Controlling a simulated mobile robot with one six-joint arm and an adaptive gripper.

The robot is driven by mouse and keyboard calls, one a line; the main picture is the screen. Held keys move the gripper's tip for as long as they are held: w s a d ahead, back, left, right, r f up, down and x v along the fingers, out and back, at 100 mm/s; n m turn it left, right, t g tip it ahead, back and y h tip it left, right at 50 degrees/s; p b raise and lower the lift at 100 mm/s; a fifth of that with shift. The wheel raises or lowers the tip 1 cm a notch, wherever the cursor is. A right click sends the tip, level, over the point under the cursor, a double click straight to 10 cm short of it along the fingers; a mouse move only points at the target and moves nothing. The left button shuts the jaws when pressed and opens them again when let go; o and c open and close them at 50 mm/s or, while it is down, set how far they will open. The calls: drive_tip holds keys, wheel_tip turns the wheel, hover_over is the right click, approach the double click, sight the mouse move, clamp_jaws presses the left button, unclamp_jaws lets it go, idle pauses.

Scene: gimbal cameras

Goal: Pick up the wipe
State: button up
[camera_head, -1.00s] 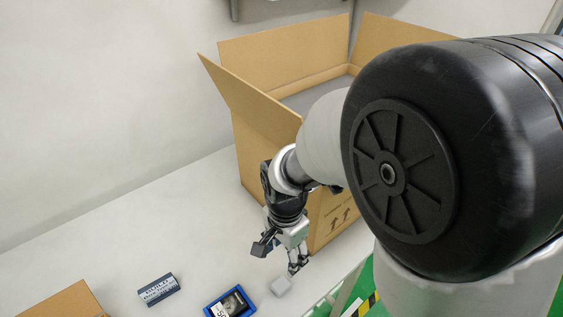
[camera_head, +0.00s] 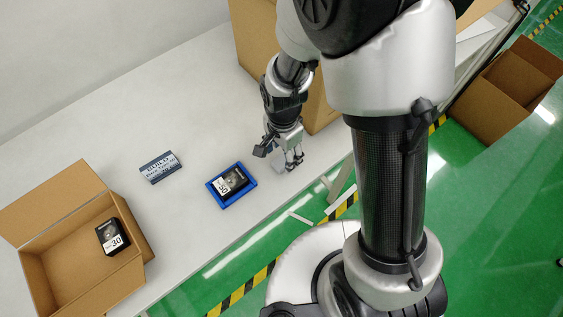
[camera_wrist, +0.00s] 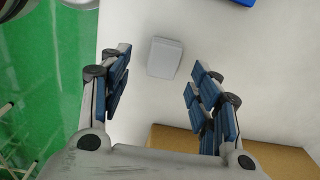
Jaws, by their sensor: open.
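A small pale grey block (camera_wrist: 165,57) with rounded corners lies on the white table; it looks like the wipe, though no label on it can be read. In the head view the block (camera_head: 278,167) is partly hidden by my fingers. My gripper (camera_head: 280,157) points down above it, close to the table's front edge. In the wrist view my gripper (camera_wrist: 160,68) is open and empty, with the block lying between the lines of its fingertips and a little beyond them. I see no contact.
A blue tray (camera_head: 214,201) holding a black item (camera_head: 236,178) lies left of my gripper. A dark labelled pack (camera_head: 160,168) lies farther left. An open carton (camera_head: 62,281) with a black box (camera_head: 112,237) stands at left. A large carton (camera_head: 252,40) stands behind my gripper.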

sight(282, 161)
drive_tip(key=f+b, duration=0.1)
drive_tip(key=f, duration=0.3)
drive_tip(key=shift+w+a+f+b, duration=0.15)
drive_tip(key=shift+w+f+b, duration=0.1)
drive_tip(key=shift+b, duration=0.1)
drive_tip(key=shift+s+r, duration=0.1)
drive_tip(key=c, duration=0.9)
